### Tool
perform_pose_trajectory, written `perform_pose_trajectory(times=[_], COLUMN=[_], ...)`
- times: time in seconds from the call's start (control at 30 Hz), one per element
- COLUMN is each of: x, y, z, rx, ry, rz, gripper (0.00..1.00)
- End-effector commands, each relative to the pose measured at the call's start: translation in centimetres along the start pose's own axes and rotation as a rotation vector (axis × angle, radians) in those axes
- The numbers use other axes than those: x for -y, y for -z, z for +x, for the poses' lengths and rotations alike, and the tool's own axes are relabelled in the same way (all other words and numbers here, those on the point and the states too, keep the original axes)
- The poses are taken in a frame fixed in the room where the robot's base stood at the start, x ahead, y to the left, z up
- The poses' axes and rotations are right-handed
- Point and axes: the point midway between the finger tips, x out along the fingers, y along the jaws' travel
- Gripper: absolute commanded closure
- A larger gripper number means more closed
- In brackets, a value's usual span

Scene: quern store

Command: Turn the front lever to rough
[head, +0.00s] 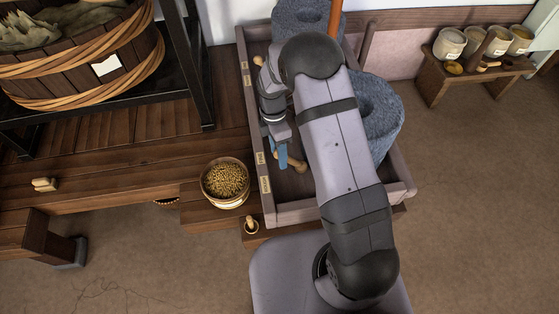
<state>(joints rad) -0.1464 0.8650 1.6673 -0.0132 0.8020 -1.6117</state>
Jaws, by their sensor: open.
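The front lever (297,164) is a pale wooden handle inside the long wooden trough (297,213), near its left wall. Its knob end lies just right of my gripper (281,159). My gripper points down with its blue fingers open, beside or around the lever's end; I cannot tell which, nor whether they touch. Two small tan labels sit on the left wall near it, an upper one (260,158) and a lower one (265,185). Their writing is too small to read. The lever's far part is hidden by my arm.
A grey millstone (380,115) stands in the trough right of my arm, another (293,17) at the back. A second wooden knob (258,61) shows at the back left wall. A grain bucket (226,183) stands left of the trough.

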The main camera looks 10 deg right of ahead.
Motion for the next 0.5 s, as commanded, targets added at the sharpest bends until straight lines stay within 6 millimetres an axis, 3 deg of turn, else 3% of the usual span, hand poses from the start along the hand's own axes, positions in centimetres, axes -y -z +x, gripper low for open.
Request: perform_pose_trajectory(times=[0.2,0.5], x=[0.1,0.0], y=[0.0,0.0], z=[2.8,4.0], rx=[0.000,0.000], ry=[0.002,0.000], rz=[0.001,0.001], gripper=[0.55,0.55])
